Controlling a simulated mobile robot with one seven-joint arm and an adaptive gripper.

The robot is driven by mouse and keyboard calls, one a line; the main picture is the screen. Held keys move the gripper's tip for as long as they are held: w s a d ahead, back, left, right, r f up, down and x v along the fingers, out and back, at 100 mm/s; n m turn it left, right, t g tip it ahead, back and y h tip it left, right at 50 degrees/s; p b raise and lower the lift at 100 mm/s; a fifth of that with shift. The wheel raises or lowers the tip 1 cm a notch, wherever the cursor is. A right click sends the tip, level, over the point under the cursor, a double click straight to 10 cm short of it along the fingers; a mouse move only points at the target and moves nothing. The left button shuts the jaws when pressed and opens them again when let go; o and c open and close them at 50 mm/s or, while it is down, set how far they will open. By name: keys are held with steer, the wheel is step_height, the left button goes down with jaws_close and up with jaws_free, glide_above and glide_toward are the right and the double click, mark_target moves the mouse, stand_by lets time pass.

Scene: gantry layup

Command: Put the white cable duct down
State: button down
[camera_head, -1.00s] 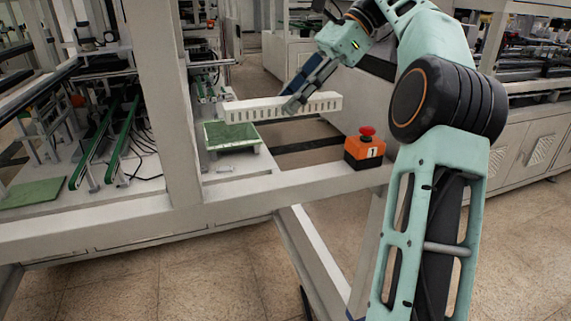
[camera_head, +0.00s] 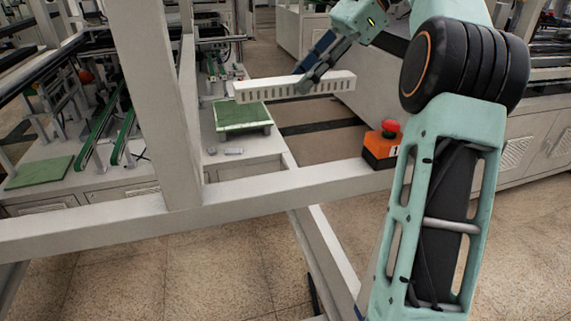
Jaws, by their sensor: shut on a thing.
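The white cable duct (camera_head: 270,91) is a long slotted bar, held roughly level in the air. My gripper (camera_head: 306,86) is shut on it right of its middle, coming down from the upper right. The duct's left end shows above the green-topped tray (camera_head: 243,127) on the white machine bed. The duct's right part hangs over the open space beyond the bed. The fingertips are small, and the far side of the duct is hidden.
An orange box with a red emergency button (camera_head: 383,144) sits on the frame's front beam (camera_head: 270,190). A thick white upright post (camera_head: 155,90) stands left of the duct. Green rails (camera_head: 103,125) and a green plate (camera_head: 38,172) lie farther left. Small grey pieces (camera_head: 233,151) lie near the tray.

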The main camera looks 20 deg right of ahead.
steer(key=shift+s+a, duration=0.2)
steer(key=shift+s, duration=0.3)
steer(key=s+a+f, duration=0.2)
steer(key=s, duration=0.1)
steer(key=s+a+f+b, duration=0.1)
steer(key=s+a+f, duration=0.1)
steer(key=f, duration=0.1)
steer(key=s+a+f+b, duration=0.1)
steer(key=s+a+f, duration=0.1)
steer(key=s, duration=0.1)
steer(key=shift+s+f, duration=0.25)
steer(key=shift+s, duration=0.05)
steer(key=shift+s+a+f, duration=0.3)
steer(key=shift+s+f, duration=0.1)
steer(key=shift+f, duration=0.25)
steer(key=shift+s+a+f, duration=0.1)
steer(key=shift+s+f, duration=0.05)
steer(key=shift+f, duration=1.5)
steer(key=c, duration=1.5)
jaws_free()
steer(key=shift+f, duration=0.15)
